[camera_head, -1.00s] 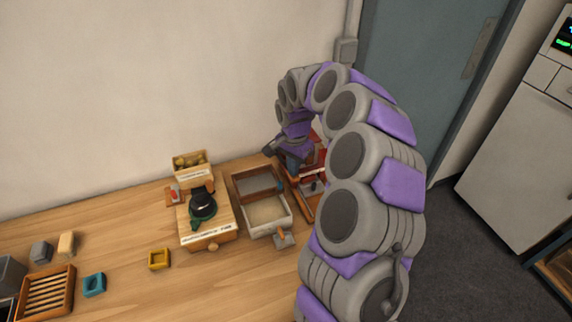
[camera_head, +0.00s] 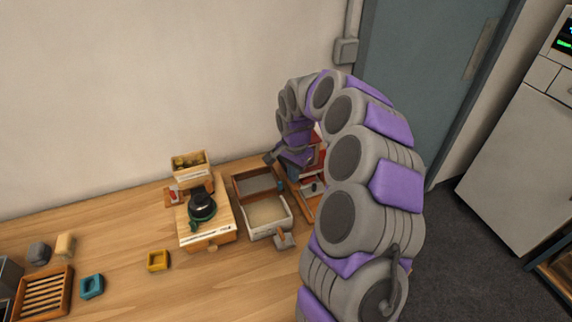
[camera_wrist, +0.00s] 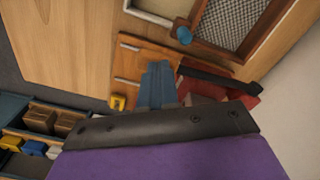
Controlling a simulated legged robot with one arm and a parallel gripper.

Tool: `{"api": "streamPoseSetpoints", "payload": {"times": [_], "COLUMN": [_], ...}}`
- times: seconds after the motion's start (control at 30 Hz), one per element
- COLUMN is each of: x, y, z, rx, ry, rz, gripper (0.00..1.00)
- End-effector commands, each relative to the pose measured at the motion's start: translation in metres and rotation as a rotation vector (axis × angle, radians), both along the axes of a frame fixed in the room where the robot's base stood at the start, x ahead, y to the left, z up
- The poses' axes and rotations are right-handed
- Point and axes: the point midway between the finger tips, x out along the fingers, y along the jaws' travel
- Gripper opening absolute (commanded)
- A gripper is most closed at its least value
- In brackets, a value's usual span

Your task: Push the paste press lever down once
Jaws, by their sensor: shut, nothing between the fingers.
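The paste press (camera_head: 318,172) is a red body on a wooden base at the table's right end, largely hidden behind my arm in the head view. In the wrist view its red part (camera_wrist: 245,104) shows beyond my gripper, with a dark bar (camera_wrist: 215,77) across it that looks like the lever. My gripper (camera_wrist: 158,75) has its blue-grey fingers shut and empty, beside the bar's left end. In the head view my gripper (camera_head: 292,172) is at the press, partly hidden. I cannot tell whether it touches the lever.
Left of the press are a mesh-bottomed tray (camera_head: 236,190) and a pale tray (camera_head: 290,217). A wooden box with a black-and-green device (camera_head: 203,208) stands further left. The wrist view shows a compartmented bin (camera_wrist: 14,110).

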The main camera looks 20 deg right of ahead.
Motion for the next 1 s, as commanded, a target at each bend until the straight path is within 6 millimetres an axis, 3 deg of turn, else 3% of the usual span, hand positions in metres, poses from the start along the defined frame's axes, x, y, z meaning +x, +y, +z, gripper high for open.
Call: {"api": "streamPoseSetpoints", "payload": {"times": [0.5, 1.0], "x": [-0.004, -0.006], "y": [-0.001, 0.000], "z": [-0.023, -0.031], "rx": [-0.001, -0.001], "ry": [0.002, 0.003], "rz": [0.000, 0.001], "gripper": [0.00, 0.00]}}
